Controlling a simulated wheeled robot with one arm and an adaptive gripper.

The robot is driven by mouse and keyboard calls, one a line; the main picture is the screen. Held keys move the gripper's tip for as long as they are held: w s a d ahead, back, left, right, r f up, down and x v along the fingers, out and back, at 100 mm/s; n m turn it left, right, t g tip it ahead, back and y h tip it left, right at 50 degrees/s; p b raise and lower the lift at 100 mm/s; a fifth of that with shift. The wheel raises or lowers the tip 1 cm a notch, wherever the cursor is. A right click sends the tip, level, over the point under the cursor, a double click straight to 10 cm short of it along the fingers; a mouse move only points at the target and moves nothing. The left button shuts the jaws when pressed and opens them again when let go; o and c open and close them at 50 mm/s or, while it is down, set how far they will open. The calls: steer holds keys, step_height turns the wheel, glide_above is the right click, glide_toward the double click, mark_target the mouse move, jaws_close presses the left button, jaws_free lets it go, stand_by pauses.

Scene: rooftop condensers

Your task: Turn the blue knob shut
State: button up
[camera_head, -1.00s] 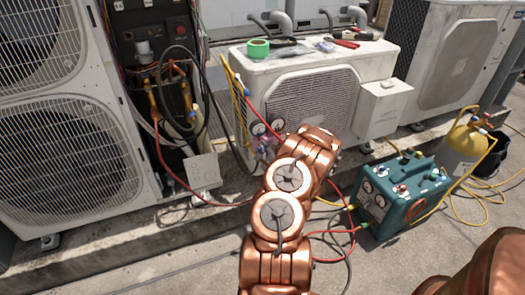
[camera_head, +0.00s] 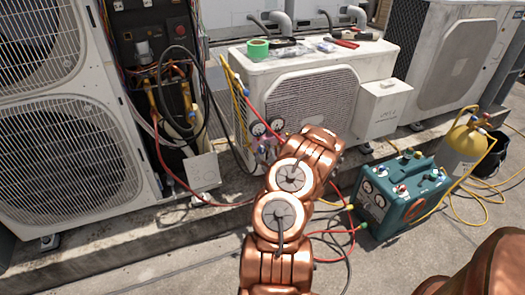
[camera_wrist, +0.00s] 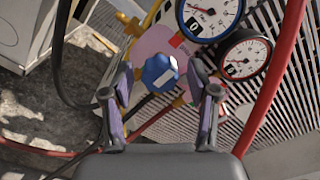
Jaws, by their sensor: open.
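In the wrist view, the blue knob (camera_wrist: 160,72) sits on the pink-faced gauge manifold (camera_wrist: 153,45), just below its gauges. My gripper (camera_wrist: 158,85) is open, with one finger to the left of the knob and one to the right. My gripper is hidden behind the arm there.
A red hose (camera_wrist: 280,75) curves close on the right of the manifold, and a black hose (camera_wrist: 62,50) runs on the left. Behind is the grille of a condenser (camera_head: 310,100). A teal recovery machine (camera_head: 400,200) and a yellow-topped cylinder (camera_head: 468,148) stand on the right.

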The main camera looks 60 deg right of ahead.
steer(key=v, duration=1.1)
stand_by(0.6)
steer(key=w+a+r+n+g+y+p, duration=0.3)
steer(key=w+a+r+n+y+p, duration=0.35)
steer(key=w+a+r+n, duration=0.4)
steer(key=w+a+r+n+g+y+p, duration=0.15)
steer(key=a+r+n+g+p, duration=0.35)
steer(key=a+r+n+p, duration=0.5)
steer(key=s+a+r+n+g+p, duration=0.3)
steer(key=s+a+r, duration=0.2)
steer(key=a+r, duration=0.4)
steer(key=s+a+r+n+g+p, duration=0.25)
steer(key=s+a+r, duration=0.25)
steer(key=a+r, duration=0.35)
steer(key=s+a+r+n+g+y+p, duration=0.1)
steer(key=s+a+r+n+p, duration=0.1)
steer(key=s+a+r, duration=0.4)
steer(key=s+a+r+n+g+y+p, duration=0.1)
steer(key=s+a+r+n, duration=0.4)
steer(key=s, duration=0.7)
steer(key=shift+a+r+n+g+p, duration=0.3)
steer(key=shift+a+r+g+p, duration=0.5)
steer(key=shift+p, duration=0.4)
steer(key=shift+d, duration=0.1)
steer(key=shift+c, duration=0.3)
